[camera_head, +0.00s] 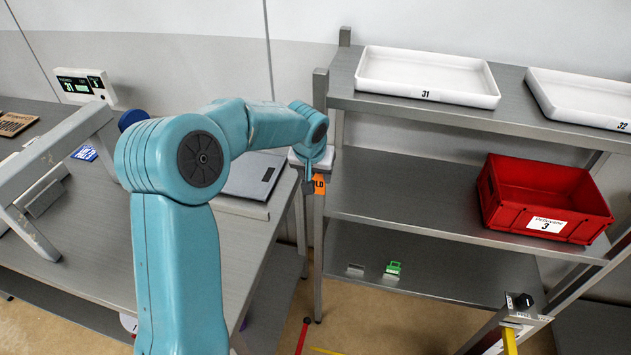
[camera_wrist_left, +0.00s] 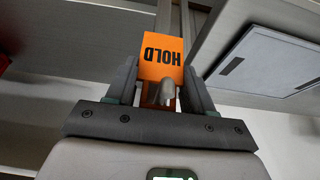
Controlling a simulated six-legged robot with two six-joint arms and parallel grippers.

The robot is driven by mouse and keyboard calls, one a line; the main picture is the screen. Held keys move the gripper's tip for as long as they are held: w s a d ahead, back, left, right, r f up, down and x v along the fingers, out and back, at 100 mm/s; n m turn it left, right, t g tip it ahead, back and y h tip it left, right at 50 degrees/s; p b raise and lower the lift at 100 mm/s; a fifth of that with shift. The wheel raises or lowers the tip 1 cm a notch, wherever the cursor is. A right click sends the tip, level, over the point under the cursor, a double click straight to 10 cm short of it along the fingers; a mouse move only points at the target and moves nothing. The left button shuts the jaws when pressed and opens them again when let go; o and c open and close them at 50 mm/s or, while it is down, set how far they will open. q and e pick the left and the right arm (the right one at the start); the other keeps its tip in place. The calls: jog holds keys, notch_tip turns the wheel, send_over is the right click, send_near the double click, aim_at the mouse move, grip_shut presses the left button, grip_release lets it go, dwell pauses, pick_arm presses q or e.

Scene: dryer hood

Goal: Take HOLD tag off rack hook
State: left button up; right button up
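The orange HOLD tag (camera_head: 319,184) hangs at the front left post of the metal rack in the head view, partly hidden by my left arm. In the left wrist view the HOLD tag (camera_wrist_left: 161,57) is face-on with its lettering upside down. A grey rounded hook end (camera_wrist_left: 167,92) shows at its lower edge. My left gripper (camera_wrist_left: 160,85) is open, with one finger on each side of the tag and hook. Whether a finger touches the tag I cannot tell. In the head view the left gripper (camera_head: 311,170) is small and partly hidden behind its wrist. My right gripper is not in view.
The metal rack (camera_head: 400,190) holds white trays 31 (camera_head: 428,75) and 32 (camera_head: 585,98) above and a red crate (camera_head: 545,200) on the middle shelf. A green clip-like item (camera_head: 393,268) lies low. A grey table (camera_head: 240,240) stands left, close to the rack.

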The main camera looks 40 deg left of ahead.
pick_arm(q)
jog(key=shift+s, duration=0.1)
jog(key=shift+r, duration=0.25)
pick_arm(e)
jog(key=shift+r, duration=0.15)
pick_arm(q)
jog(key=shift+r+p, duration=0.35)
jog(key=shift+r, duration=0.05)
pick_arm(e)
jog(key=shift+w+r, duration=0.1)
pick_arm(q)
jog(key=shift+f, duration=0.1)
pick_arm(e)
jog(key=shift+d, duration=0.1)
pick_arm(q)
jog(key=shift+s+d, duration=0.2)
jog(key=shift+s, duration=0.15)
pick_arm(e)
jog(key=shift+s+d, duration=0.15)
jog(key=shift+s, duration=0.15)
pick_arm(q)
jog(key=shift+s+d, duration=0.1)
jog(key=shift+s, duration=0.1)
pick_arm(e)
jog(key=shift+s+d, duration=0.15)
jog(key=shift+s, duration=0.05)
